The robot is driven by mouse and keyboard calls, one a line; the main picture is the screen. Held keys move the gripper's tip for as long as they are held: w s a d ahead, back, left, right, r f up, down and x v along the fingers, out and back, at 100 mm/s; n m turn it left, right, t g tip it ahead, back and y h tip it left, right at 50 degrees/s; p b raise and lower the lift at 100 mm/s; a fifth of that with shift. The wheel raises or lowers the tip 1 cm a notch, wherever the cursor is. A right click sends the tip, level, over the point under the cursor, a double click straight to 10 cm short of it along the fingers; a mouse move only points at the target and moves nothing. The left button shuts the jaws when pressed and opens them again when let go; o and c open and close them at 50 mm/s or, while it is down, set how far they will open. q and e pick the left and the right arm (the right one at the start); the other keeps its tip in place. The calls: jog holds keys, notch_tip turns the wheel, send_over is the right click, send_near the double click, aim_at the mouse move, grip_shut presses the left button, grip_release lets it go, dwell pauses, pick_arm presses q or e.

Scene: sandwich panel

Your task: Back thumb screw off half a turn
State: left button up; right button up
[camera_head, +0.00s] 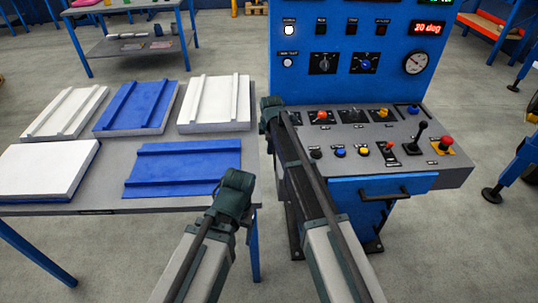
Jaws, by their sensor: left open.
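I cannot pick out a thumb screw for certain. The blue control console (400,182) stands at centre right, with small knobs and buttons on its grey sloped top. My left gripper (236,183) is open, at the right edge of the panel table, beside a blue panel and apart from the console. My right gripper (271,108) reaches to the console's left edge, where the upright face meets the sloped top. Its fingers are small and dark there, so their opening is unclear, and the arm hides part of the console's left side.
A grey table (75,207) on the left holds several white and blue panels (187,163). The console top carries a black lever (420,135) and a red mushroom button (445,143). A drawer handle (385,195) juts from its front.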

jog(key=shift+b+x, duration=0.95)
jog(key=shift+x, duration=0.6)
pick_arm(q)
notch_tip(320, 180, down, 3)
jog(key=shift+r, duration=0.1)
pick_arm(e)
grip_shut()
